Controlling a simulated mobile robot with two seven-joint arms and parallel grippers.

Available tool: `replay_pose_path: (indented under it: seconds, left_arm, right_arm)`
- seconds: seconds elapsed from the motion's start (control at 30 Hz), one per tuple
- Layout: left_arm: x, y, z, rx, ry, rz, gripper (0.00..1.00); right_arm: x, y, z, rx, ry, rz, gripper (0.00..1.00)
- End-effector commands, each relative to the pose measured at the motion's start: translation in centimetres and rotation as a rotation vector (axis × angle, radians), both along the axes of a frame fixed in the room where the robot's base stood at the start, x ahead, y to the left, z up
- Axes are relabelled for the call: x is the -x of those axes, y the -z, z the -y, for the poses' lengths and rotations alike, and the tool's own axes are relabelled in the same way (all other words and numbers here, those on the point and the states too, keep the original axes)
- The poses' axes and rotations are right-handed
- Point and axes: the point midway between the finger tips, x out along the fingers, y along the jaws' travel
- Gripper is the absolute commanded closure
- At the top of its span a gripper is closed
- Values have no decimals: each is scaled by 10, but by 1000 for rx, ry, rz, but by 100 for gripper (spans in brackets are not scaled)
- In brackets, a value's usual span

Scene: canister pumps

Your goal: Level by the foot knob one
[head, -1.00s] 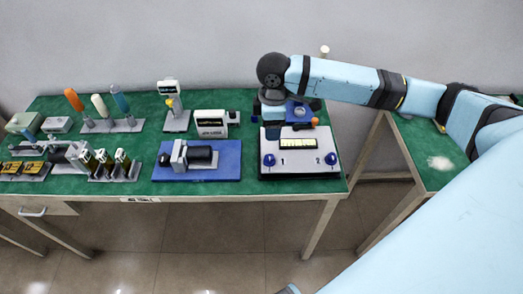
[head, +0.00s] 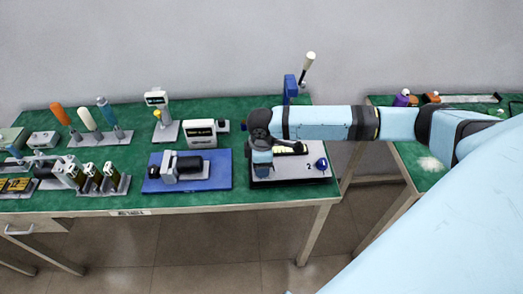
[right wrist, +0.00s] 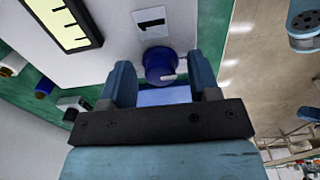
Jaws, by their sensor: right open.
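The white levelling plate (head: 300,176) lies at the right end of the green table. It bears a yellow-green level window (head: 291,148) and two blue foot knobs. Foot knob two (head: 322,163) stands clear by its "2" label. My right gripper (head: 262,170) points down over the plate's left side and hides foot knob one in the head view. In the right wrist view, foot knob one (right wrist: 160,65), with a white mark, sits between the open fingers (right wrist: 162,80), just beyond their tips, beside the "1" label (right wrist: 150,20). My left gripper is not in view.
A blue board (head: 215,182) with a black motor-like pump (head: 188,165) lies left of the plate. A white display box (head: 200,133) stands behind it. A blue post (head: 290,88) and a white-handled lever (head: 308,62) stand behind the plate. A second green table (head: 430,170) is to the right.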

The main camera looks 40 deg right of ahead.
Motion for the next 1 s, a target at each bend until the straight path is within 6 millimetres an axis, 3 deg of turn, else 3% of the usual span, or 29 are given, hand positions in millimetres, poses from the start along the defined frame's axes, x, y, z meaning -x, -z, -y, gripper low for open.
replay_pose_path:
  seconds: [0.07,0.1,0.3,0.67,1.0]
  left_arm:
    - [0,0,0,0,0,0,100]
    - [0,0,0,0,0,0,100]
    - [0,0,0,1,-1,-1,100]
    - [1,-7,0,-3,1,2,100]
    - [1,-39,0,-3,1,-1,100]
  right_arm:
    - [0,0,0,0,0,0,44]
    - [0,0,0,0,0,0,49]
    - [0,0,0,0,0,0,94]
    - [0,-3,0,0,-42,0,93]
    - [-1,-7,0,-1,-269,-2,93]
